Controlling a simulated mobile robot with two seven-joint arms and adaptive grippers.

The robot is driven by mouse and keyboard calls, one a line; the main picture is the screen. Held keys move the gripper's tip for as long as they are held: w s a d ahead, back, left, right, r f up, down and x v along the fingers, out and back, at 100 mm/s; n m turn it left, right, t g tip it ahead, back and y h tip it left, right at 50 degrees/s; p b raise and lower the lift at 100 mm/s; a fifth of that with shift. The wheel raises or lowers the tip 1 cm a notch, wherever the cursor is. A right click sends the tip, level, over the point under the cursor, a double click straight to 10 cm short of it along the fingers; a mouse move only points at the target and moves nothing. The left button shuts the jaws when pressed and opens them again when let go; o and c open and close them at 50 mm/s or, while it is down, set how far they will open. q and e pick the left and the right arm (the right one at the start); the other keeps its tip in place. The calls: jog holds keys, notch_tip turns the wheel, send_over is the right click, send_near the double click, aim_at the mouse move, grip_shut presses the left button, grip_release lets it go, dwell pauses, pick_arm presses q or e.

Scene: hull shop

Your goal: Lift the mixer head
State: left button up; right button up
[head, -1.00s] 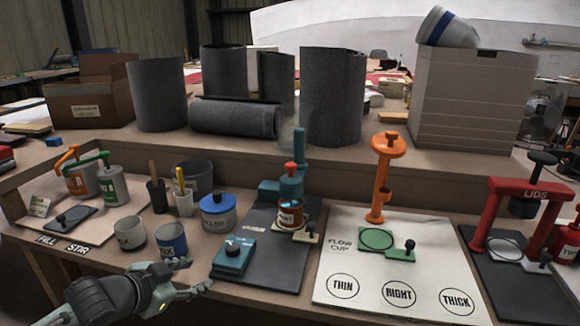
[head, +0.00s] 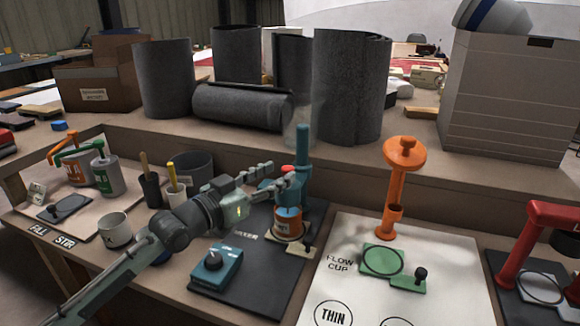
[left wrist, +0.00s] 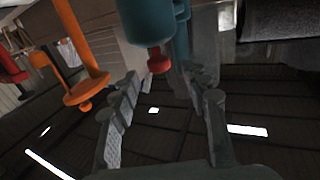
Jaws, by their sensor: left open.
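The mixer (head: 303,148) is teal, with an upright post on a dark mat, in the middle of the head view. Its head is partly hidden behind my left gripper (head: 281,174), whose fingers are apart and empty beside it. In the left wrist view the teal mixer head (left wrist: 148,22) shows at top centre with a red knob (left wrist: 158,62) under it in the picture. The knob appears between the lines of the two open fingers (left wrist: 163,85), beyond the tips; I cannot tell any contact. An orange can (head: 288,224) stands under the head. My right gripper is out of view.
A teal control box (head: 216,268) sits in front of the mixer. A white cup (head: 115,230) and tool holders stand left, close to my arm. The orange flow-cup stand (head: 396,190) is to the right.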

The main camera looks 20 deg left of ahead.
aim_at(284, 171)
pick_arm(q)
jog(key=shift+x, duration=2.25)
jog(key=shift+c, duration=0.4)
grip_shut()
